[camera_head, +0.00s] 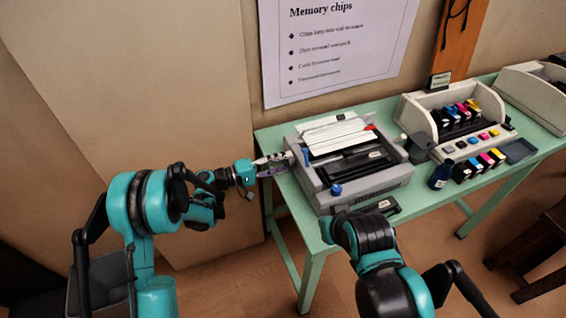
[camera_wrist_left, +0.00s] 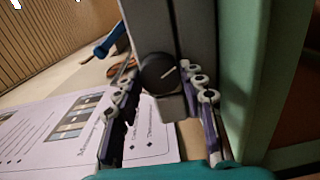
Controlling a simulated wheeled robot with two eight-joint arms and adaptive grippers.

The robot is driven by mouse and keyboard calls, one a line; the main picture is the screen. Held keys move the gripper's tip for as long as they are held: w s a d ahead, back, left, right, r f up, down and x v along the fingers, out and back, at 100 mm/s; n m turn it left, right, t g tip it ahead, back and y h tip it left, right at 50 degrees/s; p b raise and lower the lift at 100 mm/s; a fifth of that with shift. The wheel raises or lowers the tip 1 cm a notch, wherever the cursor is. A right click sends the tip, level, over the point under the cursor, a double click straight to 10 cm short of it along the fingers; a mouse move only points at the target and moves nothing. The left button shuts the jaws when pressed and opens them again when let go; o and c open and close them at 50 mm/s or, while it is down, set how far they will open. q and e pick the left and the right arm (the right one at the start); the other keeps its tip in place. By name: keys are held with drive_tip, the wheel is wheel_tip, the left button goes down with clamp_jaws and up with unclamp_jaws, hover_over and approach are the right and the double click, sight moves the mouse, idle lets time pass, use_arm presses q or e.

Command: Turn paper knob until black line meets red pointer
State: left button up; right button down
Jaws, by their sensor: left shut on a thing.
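The printer (camera_head: 398,176), a grey machine with paper in its top, stands on the green table. The head view hides the knob behind the fingers.
The green table (camera_head: 488,187) runs to the right. On it are a dark bottle (camera_head: 440,176) and a cream unit (camera_head: 425,108) with colored cartridges. A poster (camera_head: 335,45) hangs behind. A dark stool (camera_head: 545,240) stands at the right.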

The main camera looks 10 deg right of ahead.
use_arm(q)
drive_tip(key=shift+n, duration=0.3)
idle(0.4)
drive_tip(key=o, duration=1.2)
drive_tip(key=shift+c, duration=0.2)
drive_tip(key=shift+a, duration=0.1)
drive_tip(key=s+a, duration=0.2)
drive_tip(key=a, duration=0.9)
drive_tip(key=shift+a, duration=0.3)
drive_tip(key=shift+s+r, duration=0.1)
drive_tip(key=shift+r, duration=0.05)
